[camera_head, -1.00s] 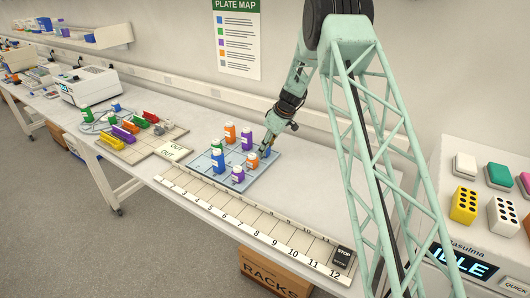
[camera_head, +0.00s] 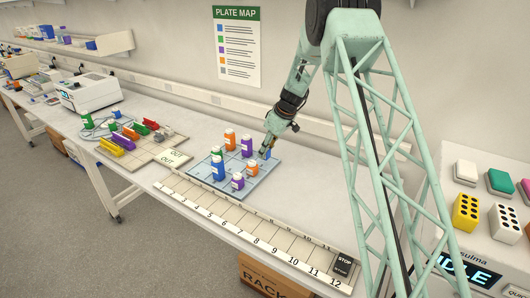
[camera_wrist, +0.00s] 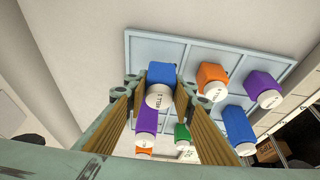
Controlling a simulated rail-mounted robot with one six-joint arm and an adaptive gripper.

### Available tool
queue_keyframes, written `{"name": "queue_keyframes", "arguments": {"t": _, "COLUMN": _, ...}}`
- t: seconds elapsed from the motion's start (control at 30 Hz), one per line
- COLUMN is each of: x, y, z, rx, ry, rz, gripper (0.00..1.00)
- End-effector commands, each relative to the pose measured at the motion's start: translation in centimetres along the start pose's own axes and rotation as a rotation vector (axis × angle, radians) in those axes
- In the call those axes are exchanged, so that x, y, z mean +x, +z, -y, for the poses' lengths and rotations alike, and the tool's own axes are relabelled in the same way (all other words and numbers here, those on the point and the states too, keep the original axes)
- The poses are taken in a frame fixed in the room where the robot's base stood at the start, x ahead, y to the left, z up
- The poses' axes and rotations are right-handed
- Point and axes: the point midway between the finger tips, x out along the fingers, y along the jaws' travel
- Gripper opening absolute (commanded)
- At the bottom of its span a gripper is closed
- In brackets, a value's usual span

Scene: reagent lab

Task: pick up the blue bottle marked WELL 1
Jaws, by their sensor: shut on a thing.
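The blue bottle marked WELL 1 (camera_wrist: 161,74) stands out in the wrist view, its white cap facing the camera between my two fingers. In the head view the same bottle (camera_head: 267,154) shows at the right back part of the pale blue grid tray (camera_head: 262,177), partly covered by my fingers. My gripper (camera_head: 264,152) is shut on this bottle; its fingers also show in the wrist view (camera_wrist: 161,88). I cannot tell whether the bottle's base is clear of the tray. Another blue bottle (camera_head: 218,168) stands at the tray's front left.
Orange (camera_head: 230,142), purple (camera_head: 247,147) and green (camera_head: 217,153) bottles stand on the tray, with an orange (camera_head: 252,169) and a purple one (camera_head: 238,183) nearer the front. A numbered strip (camera_head: 240,226) runs along the front. Bench right of the tray is bare.

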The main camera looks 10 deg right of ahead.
Motion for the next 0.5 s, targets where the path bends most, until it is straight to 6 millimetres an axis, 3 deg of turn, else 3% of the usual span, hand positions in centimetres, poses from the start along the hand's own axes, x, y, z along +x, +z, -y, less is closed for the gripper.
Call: {"name": "queue_keyframes", "arguments": {"t": 0.5, "x": -2.3, "y": 3.8, "z": 6.2, "rx": 0.001, "ry": 0.001, "rz": 0.0, "gripper": 0.13}}
